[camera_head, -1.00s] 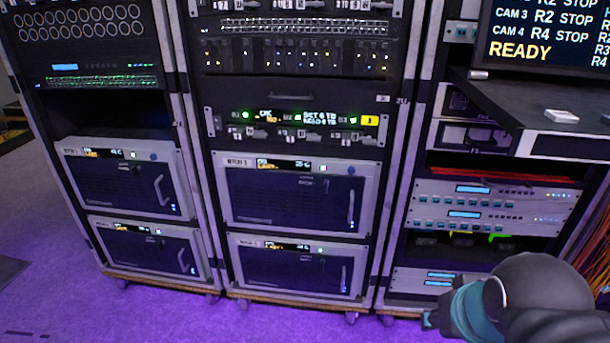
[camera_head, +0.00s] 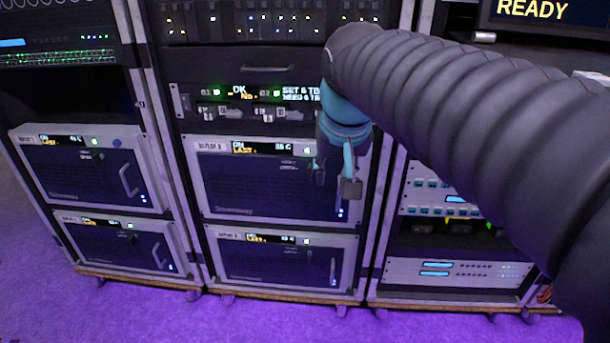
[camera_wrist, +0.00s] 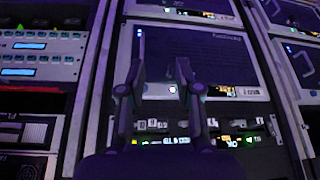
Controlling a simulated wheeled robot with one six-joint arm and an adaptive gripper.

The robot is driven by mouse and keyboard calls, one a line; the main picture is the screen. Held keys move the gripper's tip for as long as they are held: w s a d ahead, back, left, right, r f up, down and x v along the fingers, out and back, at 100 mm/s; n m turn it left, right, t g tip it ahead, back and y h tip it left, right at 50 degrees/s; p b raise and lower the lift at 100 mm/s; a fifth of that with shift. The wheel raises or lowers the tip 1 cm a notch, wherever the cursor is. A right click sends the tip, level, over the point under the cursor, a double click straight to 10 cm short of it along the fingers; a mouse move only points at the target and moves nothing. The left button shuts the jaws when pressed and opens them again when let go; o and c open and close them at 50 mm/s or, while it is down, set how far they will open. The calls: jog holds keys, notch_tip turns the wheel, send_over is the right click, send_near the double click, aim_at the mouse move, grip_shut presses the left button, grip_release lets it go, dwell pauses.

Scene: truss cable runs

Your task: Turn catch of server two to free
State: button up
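Four servers with dark fronts stand in two racks: upper left (camera_head: 80,185), lower left (camera_head: 112,252), upper middle (camera_head: 255,185) and lower middle (camera_head: 270,268). Their name labels are too blurred to tell surely which is server two. Each has a small display, a green light and a handle on the right. A small dark catch shows below the display on the upper left (camera_head: 99,155) and lower left (camera_head: 132,238) servers. My gripper (camera_head: 335,182) is open and empty, in front of the upper middle server's right side. The wrist view, upside down, shows its parted fingers (camera_wrist: 163,72) before that server.
A switch panel (camera_head: 225,110) with small levers and displays sits above the upper middle server. The right rack (camera_head: 390,280) is partly hidden by my arm. Purple floor (camera_head: 120,310) lies clear in front of the racks.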

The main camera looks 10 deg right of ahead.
jog(key=m+b, duration=0.2)
jog(key=b, duration=0.2)
send_near(310, 166)
jog(key=shift+g+h, duration=0.3)
jog(key=shift+h, duration=0.1)
jog(key=b+x, duration=0.1)
jog(key=x, duration=0.2)
jog(key=b+x, duration=0.1)
jog(key=x, duration=0.3)
jog(key=b+x, duration=0.1)
jog(key=x, duration=0.2)
jog(key=shift+w+a+f, duration=0.15)
jog(key=shift+w+a, duration=0.15)
grip_shut()
